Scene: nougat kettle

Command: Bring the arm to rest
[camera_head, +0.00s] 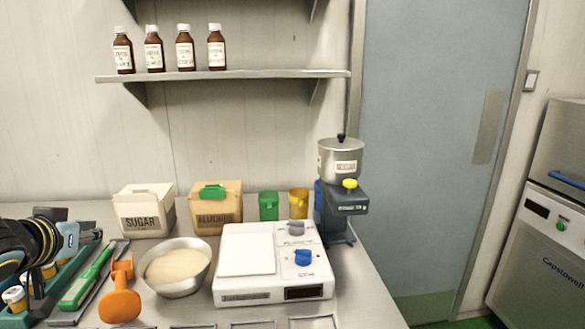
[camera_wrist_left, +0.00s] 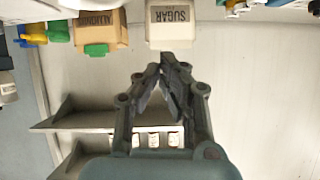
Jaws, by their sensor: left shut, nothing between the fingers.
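My left arm comes in from the left edge in the head view, over the left end of the counter. Its gripper (camera_head: 88,237) is above the green-handled tools. In the left wrist view, which is upside down, the gripper (camera_wrist_left: 158,68) has its fingertips together and nothing between them. The sugar box (camera_wrist_left: 170,28) shows beyond the fingertips there; I see no contact. My right gripper is in neither view.
On the counter are a sugar box (camera_head: 144,211), an almonds box (camera_head: 215,207), a bowl of pale powder (camera_head: 193,287), a white scale (camera_head: 270,298), a grinder (camera_head: 342,200) and an orange scoop (camera_head: 120,303). A shelf (camera_head: 230,74) with brown bottles hangs above.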

